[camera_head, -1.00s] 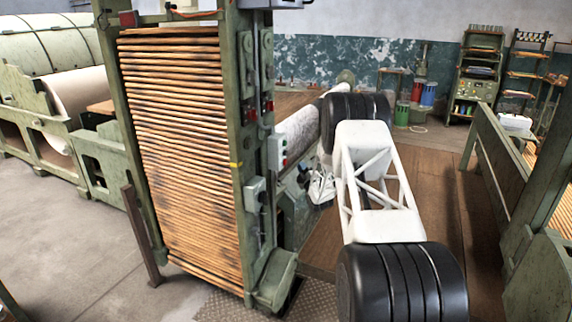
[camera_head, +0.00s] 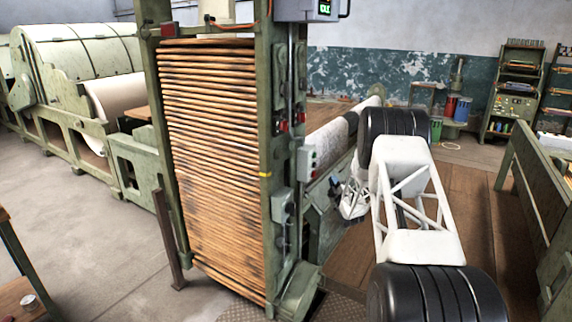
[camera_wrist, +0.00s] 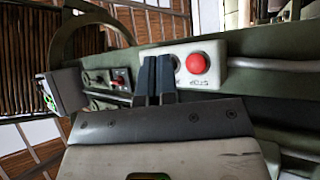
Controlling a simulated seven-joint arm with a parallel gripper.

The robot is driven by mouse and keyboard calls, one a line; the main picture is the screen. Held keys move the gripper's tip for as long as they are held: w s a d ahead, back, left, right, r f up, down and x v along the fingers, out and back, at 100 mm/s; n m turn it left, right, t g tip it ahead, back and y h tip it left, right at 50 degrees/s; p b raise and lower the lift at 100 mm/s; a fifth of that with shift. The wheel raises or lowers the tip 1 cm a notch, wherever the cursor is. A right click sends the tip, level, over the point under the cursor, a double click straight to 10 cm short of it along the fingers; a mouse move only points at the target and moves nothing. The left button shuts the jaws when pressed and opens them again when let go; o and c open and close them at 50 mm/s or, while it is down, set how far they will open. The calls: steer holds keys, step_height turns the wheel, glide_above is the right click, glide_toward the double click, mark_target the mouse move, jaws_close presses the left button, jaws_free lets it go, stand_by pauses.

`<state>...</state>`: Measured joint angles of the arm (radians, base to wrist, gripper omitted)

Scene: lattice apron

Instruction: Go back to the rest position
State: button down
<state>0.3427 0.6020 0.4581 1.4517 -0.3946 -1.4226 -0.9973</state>
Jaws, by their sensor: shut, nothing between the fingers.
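My gripper (camera_wrist: 156,78) shows in the wrist view as two dark blue-grey fingers side by side, shut and empty. The fingers overlap the left part of a light control box with a red button (camera_wrist: 197,63); I cannot tell if they touch it. In the head view my gripper end (camera_head: 337,190) is small and partly hidden by my arm. It is beside the green machine frame (camera_head: 270,130), just right of its control boxes. My white and black arm reaches up from the lower right.
A rack of wooden slats (camera_head: 210,160) fills the green frame. A grey-white roll (camera_head: 326,142) lies behind my gripper. A green rail (camera_head: 530,180) stands at right. Shelves (camera_head: 512,90) and coloured drums (camera_head: 455,106) are at the back. The left floor (camera_head: 110,230) is mostly open.

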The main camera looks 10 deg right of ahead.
steer(key=shift+r, duration=0.1)
steer(key=s+a+r+m+g+h, duration=0.1)
steer(key=s+a+r+m+g, duration=0.1)
steer(key=s+a+r, duration=0.3)
steer(key=s+a+r+m+g+h, duration=0.1)
steer(key=s+a+r+m+g, duration=0.25)
steer(key=r, duration=0.45)
steer(key=s+a+r+m+g+h, duration=0.1)
steer(key=s+a+r+g, duration=0.1)
steer(key=s+a+r, duration=0.3)
steer(key=s+a+r+m+g, duration=0.2)
steer(key=s+a+g, duration=0.1)
steer(key=s, duration=0.8)
steer(key=s+a+r+m+g, duration=0.2)
steer(key=s+a+r, duration=0.1)
steer(key=s, duration=0.7)
steer(key=s+a+r+m+g, duration=0.2)
steer(key=s+a+g, duration=0.15)
steer(key=s, duration=0.75)
steer(key=s+a+f+m+g, duration=0.1)
steer(key=s+a+g, duration=0.1)
steer(key=s, duration=1.1)
steer(key=s+a+f+m+g, duration=0.2)
steer(key=s+a, duration=0.2)
steer(key=s, duration=1)
steer(key=shift+s+f+y, duration=0.2)
steer(key=shift+f+y, duration=0.1)
steer(key=shift+y, duration=0.1)
steer(key=c, duration=1.8)
jaws_free()
